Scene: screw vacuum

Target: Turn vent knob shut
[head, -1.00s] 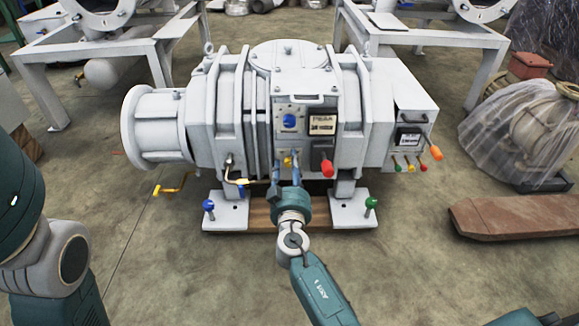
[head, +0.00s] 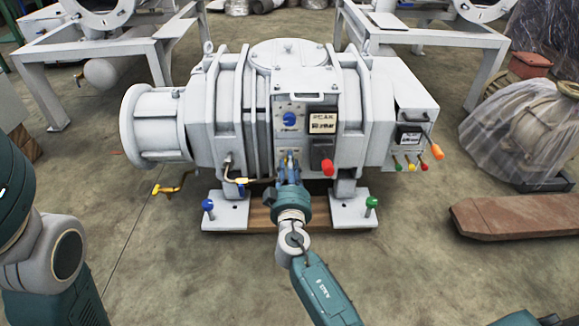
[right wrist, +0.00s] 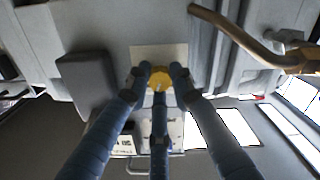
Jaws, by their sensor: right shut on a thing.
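A small yellow knob (right wrist: 160,79) sits on a pale plate on the front of the grey vacuum pump (head: 222,110). In the head view my right gripper hides most of this knob, below the blue knob (head: 290,119). My right gripper (right wrist: 158,84) reaches the pump's front from below, and its fingers are shut around the yellow knob. It also shows in the head view (head: 289,166). The knob's exact angle is hard to read. My left gripper is out of view; only part of my left arm shows at the left edge.
A red knob (head: 327,167) is just right of my right gripper. A blue-tipped lever valve (head: 240,183) is close on its left. An orange-handled lever (head: 437,151) juts from the pump's right end. The floor in front is mostly clear.

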